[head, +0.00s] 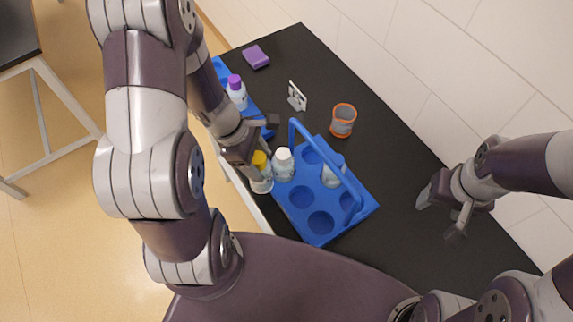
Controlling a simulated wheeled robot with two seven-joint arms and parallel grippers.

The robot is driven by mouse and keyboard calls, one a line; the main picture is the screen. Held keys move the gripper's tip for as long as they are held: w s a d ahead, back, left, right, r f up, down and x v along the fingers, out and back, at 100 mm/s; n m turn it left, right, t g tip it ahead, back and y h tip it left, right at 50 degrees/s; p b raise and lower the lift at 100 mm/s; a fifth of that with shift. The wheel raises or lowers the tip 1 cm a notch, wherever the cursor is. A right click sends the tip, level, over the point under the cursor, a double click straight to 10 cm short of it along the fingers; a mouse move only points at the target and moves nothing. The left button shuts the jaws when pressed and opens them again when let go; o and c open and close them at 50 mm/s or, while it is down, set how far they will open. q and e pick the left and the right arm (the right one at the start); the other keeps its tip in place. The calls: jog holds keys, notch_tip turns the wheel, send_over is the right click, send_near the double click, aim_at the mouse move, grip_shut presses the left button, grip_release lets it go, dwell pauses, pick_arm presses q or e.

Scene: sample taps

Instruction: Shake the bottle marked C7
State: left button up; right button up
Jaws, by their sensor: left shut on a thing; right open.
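My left gripper (252,152) is shut on a bottle with a yellow cap (262,181). This bottle is beside the left end of the blue carrier (318,236), near the table's edge. A white-capped bottle (284,167) stands in the carrier, right next to it. Another pale bottle (331,174) is in the carrier, partly hidden by the handle. A purple-capped bottle (237,93) stands on a blue rack (222,71) further back. Any marks on the bottles are too small to read, so I cannot tell which is C7. My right gripper (441,213) is open and empty over the table's right part.
The black table (380,165) carries an orange-rimmed cup (342,121), a small upright sign (297,96) and a purple block (256,57). Several carrier compartments are empty. The table is clear right of the carrier. A tiled wall runs along the far side. A stool or side table (20,45) stands far left.

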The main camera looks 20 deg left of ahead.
pick_arm(q)
jog(key=a, duration=0.2)
jog(key=a+b, duration=0.1)
jog(key=a, duration=0.1)
jog(key=s+a+f, duration=0.1)
jog(key=a, duration=0.2)
jog(key=shift+b, duration=0.3)
jog(key=shift+b+v, duration=0.6)
jog(key=shift+v, duration=0.3)
notch_tip(320, 180, up, 4)
jog(key=shift+w+r, duration=0.1)
jog(key=shift+w, duration=0.05)
grip_shut()
notch_tip(320, 180, down, 6)
jog(key=shift+d, duration=0.2)
